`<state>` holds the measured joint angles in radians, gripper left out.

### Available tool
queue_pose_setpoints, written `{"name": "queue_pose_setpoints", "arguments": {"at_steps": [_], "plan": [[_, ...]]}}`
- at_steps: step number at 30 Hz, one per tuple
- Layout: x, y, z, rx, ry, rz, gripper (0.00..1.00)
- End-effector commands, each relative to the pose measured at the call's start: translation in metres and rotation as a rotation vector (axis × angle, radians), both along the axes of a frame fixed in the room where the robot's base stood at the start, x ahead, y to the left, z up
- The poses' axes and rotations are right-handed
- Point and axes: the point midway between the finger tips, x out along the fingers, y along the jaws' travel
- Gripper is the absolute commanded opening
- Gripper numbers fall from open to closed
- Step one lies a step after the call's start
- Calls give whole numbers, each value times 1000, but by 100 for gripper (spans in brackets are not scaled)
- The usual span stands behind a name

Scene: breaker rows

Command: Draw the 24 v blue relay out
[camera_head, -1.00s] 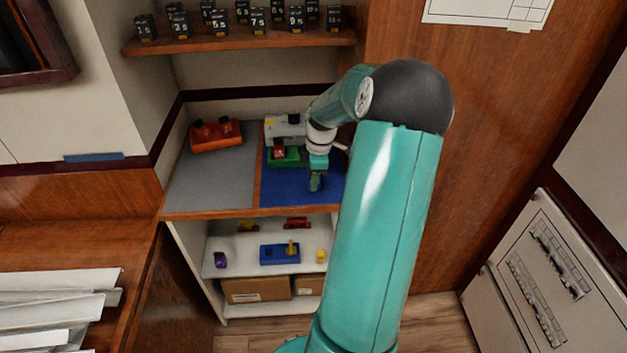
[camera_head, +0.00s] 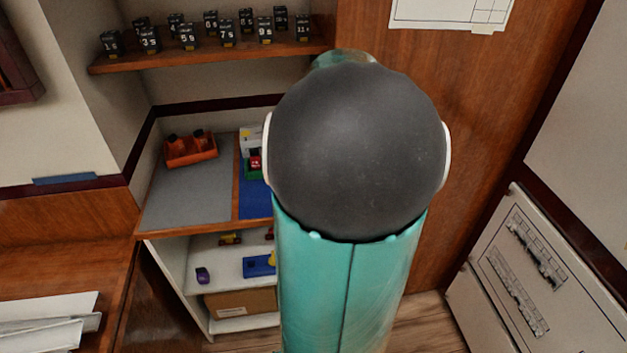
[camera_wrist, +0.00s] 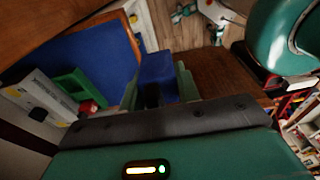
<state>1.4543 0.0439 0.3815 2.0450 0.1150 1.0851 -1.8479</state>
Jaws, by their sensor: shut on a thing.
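In the wrist view a blue block (camera_wrist: 157,72), which looks like the blue relay, sits between the two green fingers of my gripper (camera_wrist: 158,90). The gripper is shut on it. Any label on it cannot be read. A blue mat (camera_wrist: 92,52) lies to its left, and the block appears clear of it. In the head view my arm hides the gripper and the block; only the left part of the blue mat (camera_head: 253,203) shows there.
A green holder (camera_wrist: 72,88) with a red piece (camera_wrist: 88,107) stands beside a white unit (camera_wrist: 40,100). An orange holder (camera_head: 190,149) sits on the grey mat (camera_head: 190,195). Small black blocks line the upper shelf (camera_head: 215,57). A purple piece (camera_head: 203,275) lies below.

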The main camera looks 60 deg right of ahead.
Motion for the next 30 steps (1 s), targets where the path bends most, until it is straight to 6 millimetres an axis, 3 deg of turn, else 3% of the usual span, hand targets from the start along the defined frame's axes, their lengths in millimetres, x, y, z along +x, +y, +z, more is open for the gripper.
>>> {"name": "queue_pose_setpoints", "arguments": {"at_steps": [30], "plan": [[0,0,37,-1,1,1,9]]}}
